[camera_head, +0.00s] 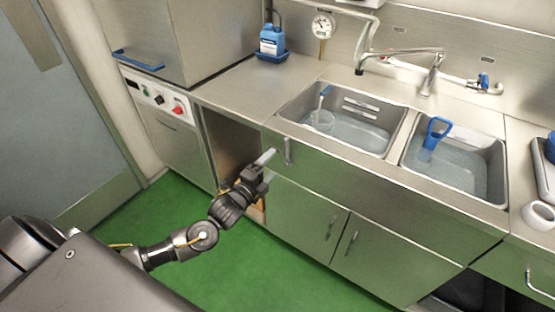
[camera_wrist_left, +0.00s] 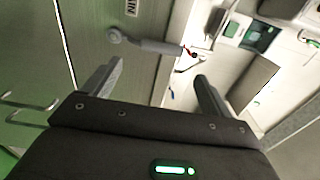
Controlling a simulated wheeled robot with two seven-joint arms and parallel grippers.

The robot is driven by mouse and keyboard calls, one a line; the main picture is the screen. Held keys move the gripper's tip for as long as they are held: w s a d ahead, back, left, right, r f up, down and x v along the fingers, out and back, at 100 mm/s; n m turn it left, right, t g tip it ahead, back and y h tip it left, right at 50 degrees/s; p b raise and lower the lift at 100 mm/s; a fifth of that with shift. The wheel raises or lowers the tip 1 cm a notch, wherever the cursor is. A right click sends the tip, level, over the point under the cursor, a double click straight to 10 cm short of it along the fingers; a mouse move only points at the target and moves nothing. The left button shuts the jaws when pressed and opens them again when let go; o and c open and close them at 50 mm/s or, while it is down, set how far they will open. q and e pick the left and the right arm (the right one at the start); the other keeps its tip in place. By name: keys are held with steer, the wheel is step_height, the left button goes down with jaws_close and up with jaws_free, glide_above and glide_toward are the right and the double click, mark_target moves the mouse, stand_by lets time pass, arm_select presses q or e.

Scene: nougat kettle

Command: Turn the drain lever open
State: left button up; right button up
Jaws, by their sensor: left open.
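The drain lever (camera_wrist_left: 150,44) is a grey bar with a round hub at one end, on the steel cabinet front; it shows just beyond my open fingertips in the left wrist view. Part of a label (camera_wrist_left: 132,7) shows beside its hub. In the head view the lever (camera_head: 287,151) hangs roughly upright below the counter edge. My left gripper (camera_head: 265,160) is just left of it, open and empty; it also shows in the left wrist view (camera_wrist_left: 158,72). The gap to the lever looks small, and I see no grip on it. My right gripper is out of view.
An open bay (camera_head: 225,140) lies left of the lever. Cabinet doors (camera_head: 305,220) are below. Green floor (camera_head: 200,275) is clear.

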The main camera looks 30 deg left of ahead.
arm_select(q)
steer(key=shift+s+a, duration=0.2)
steer(key=shift+s, duration=1.2)
steer(key=s+a+f+n+g+y, duration=0.1)
steer(key=s+a+f+n+g, duration=0.15)
steer(key=f, duration=0.65)
steer(key=s+a+f+n+g+y, duration=0.1)
steer(key=a+f+n+g, duration=0.2)
steer(key=f, duration=0.7)
steer(key=s+a+f+n+g+y, duration=0.1)
steer(key=s+a+f+n, duration=0.15)
steer(key=f+n, duration=0.45)
steer(key=s+a+f+n+g, duration=0.15)
steer(key=s+f+g, duration=0.25)
steer(key=s+f, duration=1.1)
steer(key=s+d+f+n+g, duration=0.1)
steer(key=s+d+f+g, duration=0.1)
steer(key=s, duration=0.6)
steer(key=s+d+f+n+g, duration=0.1)
steer(key=s+d+f+g, duration=0.1)
steer(key=s+d+f, duration=0.3)
steer(key=s+d+f+n+g, duration=0.1)
steer(key=s+f, duration=0.4)
steer(key=s, duration=0.7)
steer(key=shift+s+d+f+g, duration=0.2)
steer(key=shift+d+g, duration=0.45)
steer(key=shift+d, duration=0.6)
steer(key=shift+c, duration=0.4)
